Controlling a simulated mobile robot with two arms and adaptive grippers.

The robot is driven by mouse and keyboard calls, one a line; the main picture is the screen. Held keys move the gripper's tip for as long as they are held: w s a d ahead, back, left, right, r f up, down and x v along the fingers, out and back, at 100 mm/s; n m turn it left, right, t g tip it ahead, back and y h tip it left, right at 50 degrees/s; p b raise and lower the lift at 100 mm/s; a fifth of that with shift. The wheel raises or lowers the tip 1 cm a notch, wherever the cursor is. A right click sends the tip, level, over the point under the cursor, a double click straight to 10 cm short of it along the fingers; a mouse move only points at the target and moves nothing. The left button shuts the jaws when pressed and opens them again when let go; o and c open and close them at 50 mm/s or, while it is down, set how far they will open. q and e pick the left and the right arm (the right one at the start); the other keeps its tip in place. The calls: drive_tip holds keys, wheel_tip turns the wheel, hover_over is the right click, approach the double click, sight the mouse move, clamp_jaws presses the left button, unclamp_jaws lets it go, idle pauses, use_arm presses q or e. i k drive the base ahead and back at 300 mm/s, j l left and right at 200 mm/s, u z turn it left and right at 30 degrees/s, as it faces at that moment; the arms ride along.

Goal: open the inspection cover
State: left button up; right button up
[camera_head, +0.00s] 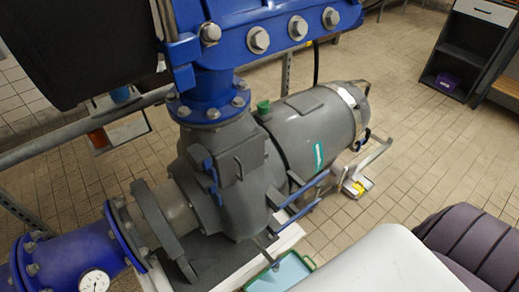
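The grey pump casing (213,172) stands in the middle of the camera_head view. A flat grey plate (241,160) on its front upper side looks like the inspection cover. It appears to lie against the casing, with no gap that I can make out. A small blue part (211,172) sits at the plate's left side. I cannot tell whether it is a handle or a latch.
Blue pipe (62,262) with a round gauge (94,281) joins the pump at lower left. A bolted blue flange (210,108) and blue beam stand above. The grey motor (312,130) is behind right. A dark shelf (468,52) stands far right; tiled floor between is mostly clear.

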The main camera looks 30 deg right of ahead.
sight(246, 165)
drive_tip(key=z, duration=0.8)
drive_tip(key=l, duration=0.3)
drive_tip(key=k, duration=0.05)
